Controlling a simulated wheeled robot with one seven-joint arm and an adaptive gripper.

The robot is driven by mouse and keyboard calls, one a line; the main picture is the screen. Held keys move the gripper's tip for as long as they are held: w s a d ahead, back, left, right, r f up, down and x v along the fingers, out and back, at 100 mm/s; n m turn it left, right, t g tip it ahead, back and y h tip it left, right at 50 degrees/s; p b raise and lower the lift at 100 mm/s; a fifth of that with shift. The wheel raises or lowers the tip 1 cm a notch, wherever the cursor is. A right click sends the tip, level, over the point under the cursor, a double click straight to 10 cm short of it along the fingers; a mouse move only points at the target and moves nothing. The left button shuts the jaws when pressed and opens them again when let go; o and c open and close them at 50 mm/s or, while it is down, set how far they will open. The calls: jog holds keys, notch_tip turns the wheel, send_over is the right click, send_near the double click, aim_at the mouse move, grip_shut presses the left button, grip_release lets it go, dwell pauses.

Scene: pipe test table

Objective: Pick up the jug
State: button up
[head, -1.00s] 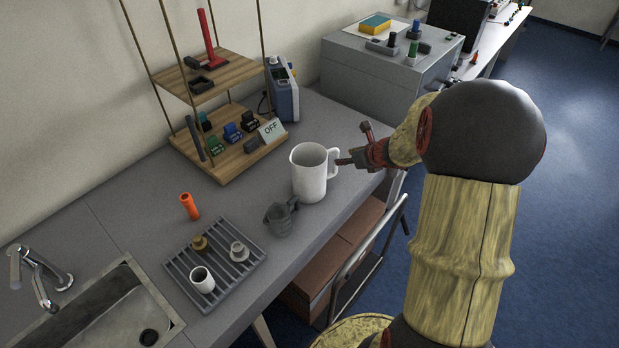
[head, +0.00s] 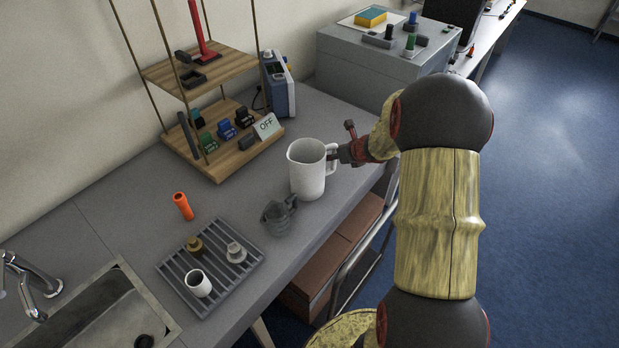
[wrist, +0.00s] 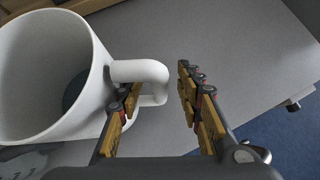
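The white jug (head: 307,172) stands upright on the grey table, with its handle (head: 331,160) on the right. In the wrist view the jug (wrist: 70,80) fills the left side, and its handle (wrist: 150,72) points toward my gripper (wrist: 159,80). My gripper is open. Its left finger is at the handle's loop and its right finger is outside the handle, with a gap between handle and right finger. Whether the left finger touches the handle I cannot tell. In the head view my gripper (head: 336,155) is at the handle, its fingertips partly hidden.
A small grey pitcher (head: 279,214) stands close to the jug's lower left. A slatted rack (head: 212,264) holds a white cup and two small items. An orange cylinder (head: 182,205), wooden shelves (head: 215,150) and a blue-grey device (head: 278,85) are further left and back.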

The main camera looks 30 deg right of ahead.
jog(key=c, duration=0.4)
grip_shut()
dwell(0.4)
jog(key=shift+r, duration=0.15)
